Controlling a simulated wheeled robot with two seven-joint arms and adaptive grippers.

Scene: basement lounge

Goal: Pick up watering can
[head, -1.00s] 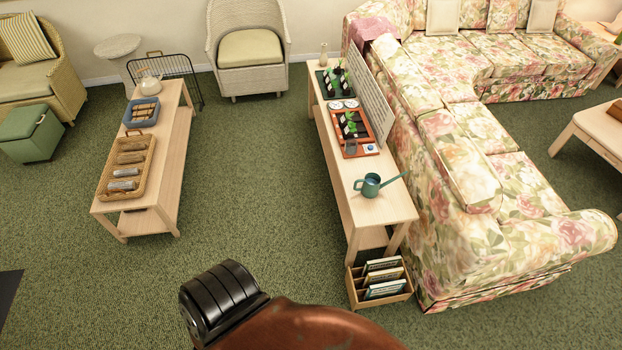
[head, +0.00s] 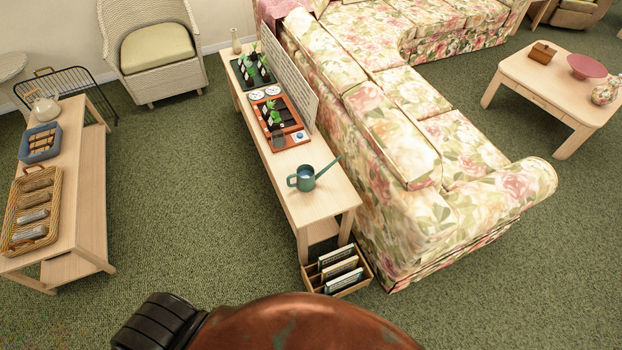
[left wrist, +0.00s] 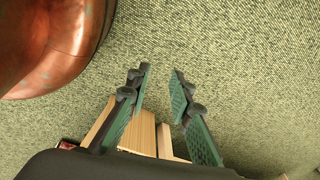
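A teal watering can (head: 306,178) stands upright near the front end of a long narrow wooden console table (head: 318,200) in the head view. Its handle is on the left and its spout points to the upper right. My left gripper (left wrist: 160,75) shows in the left wrist view with its two fingers apart and nothing between them. Green carpet lies beyond the fingertips. The watering can is not in the left wrist view. My right gripper is not in view.
The console also holds seedling trays (head: 283,120) and a white board. A floral sofa (head: 430,180) stands along its right side. A book crate (head: 338,272) sits on the floor at its front end. A low wooden table (head: 85,185) is at left, with open carpet between.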

